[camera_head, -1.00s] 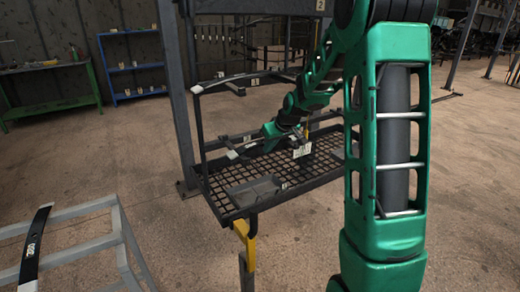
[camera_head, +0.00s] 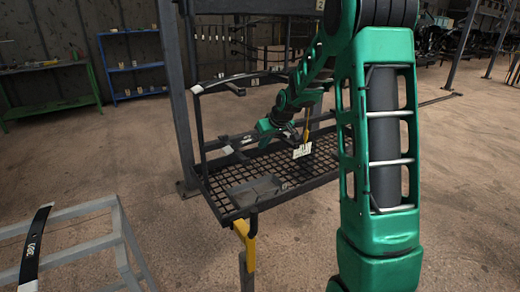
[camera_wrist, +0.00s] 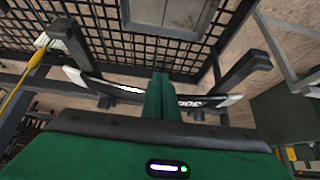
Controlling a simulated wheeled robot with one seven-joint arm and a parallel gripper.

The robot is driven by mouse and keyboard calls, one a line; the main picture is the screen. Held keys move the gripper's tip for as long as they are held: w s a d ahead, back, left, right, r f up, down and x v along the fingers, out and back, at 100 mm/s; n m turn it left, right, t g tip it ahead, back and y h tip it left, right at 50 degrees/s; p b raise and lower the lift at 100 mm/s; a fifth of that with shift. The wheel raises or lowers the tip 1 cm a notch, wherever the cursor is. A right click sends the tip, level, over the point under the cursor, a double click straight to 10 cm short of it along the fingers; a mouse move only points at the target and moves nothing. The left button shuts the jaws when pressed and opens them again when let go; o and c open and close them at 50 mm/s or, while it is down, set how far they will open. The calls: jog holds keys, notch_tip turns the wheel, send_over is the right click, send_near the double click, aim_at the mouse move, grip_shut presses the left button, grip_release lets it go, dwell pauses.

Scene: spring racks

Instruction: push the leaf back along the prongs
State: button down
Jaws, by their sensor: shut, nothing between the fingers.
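The leaf, a dark curved strip with pale ends and white lettering, shows in the wrist view (camera_wrist: 128,89). It lies across two dark prongs (camera_wrist: 245,66), one near each end. My gripper (camera_wrist: 160,74) is shut and empty. Its green fingers cross the middle of the leaf and hide that part; I cannot tell whether they touch it. In the head view my gripper (camera_head: 262,140) is low inside the rack, beside the leaf (camera_head: 228,150), whose pale end shows; the hand and arm hide much of the rest.
The rack has a mesh shelf (camera_head: 228,172) with a grey plate (camera_head: 256,188) on it. Another leaf (camera_head: 240,77) lies across the rack higher up. A grey stand (camera_head: 85,252) at the lower left carries a leaf (camera_head: 35,243). A yellow rod (camera_wrist: 22,85) is near the wrist camera's left.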

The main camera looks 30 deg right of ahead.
aim_at(257, 137)
jog(key=shift+w+a, duration=0.1)
jog(key=shift+w, duration=2.45)
jog(key=s, duration=0.6)
jog(key=shift+s, duration=0.15)
